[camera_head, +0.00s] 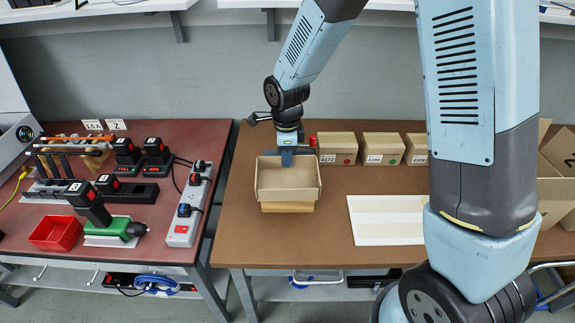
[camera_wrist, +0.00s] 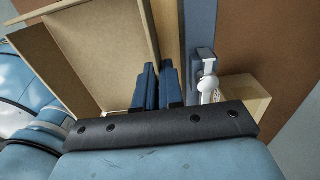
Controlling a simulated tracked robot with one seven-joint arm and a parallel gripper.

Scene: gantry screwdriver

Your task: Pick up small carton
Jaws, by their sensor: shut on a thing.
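The small carton (camera_head: 287,192) is an open-topped brown cardboard box near the left end of the brown table. My gripper (camera_head: 287,158) is at its back wall, pointing down, with its blue fingers shut on the cardboard. In the wrist view, my gripper (camera_wrist: 157,70) has its two blue fingers close together at a wall of the small carton (camera_wrist: 95,45), whose open inside shows on the left. The contact at the fingertips is partly hidden. I cannot tell whether the carton rests on the table or is slightly above it.
Closed small boxes (camera_head: 337,147) stand in a row behind, right of my gripper. A white sheet (camera_head: 388,220) lies on the brown table (camera_head: 345,188). A larger open carton (camera_head: 560,165) is at the right edge. The red table (camera_head: 120,205) holds tools, a power strip (camera_head: 190,205) and a red bin (camera_head: 56,233).

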